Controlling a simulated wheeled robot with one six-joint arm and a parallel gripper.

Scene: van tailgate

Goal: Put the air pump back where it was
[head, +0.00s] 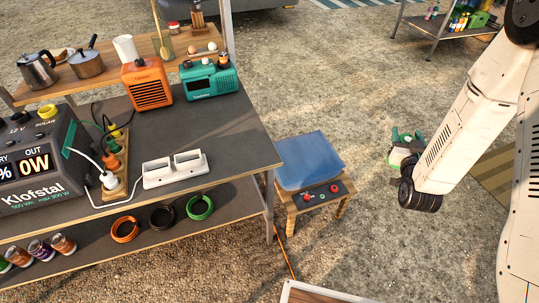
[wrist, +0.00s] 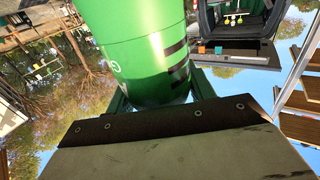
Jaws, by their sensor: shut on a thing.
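My gripper (head: 404,158) is at the right in the head view, held out over the gravel. It is shut on a green cylinder (wrist: 135,35), which fills the top middle of the wrist view and has dark bands and a few white letters. Only part of it shows, as a green and white shape (head: 405,139), in the head view. I cannot tell from its visible part whether it is the air pump. No other thing in view is clearly an air pump.
A grey-topped bench (head: 225,130) at left holds an orange box (head: 147,84), a teal device (head: 209,80), a white two-slot dock (head: 172,169) and a power station (head: 40,150). A stool (head: 290,199) with a blue top stands beside it. Gravel between stool and arm is clear.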

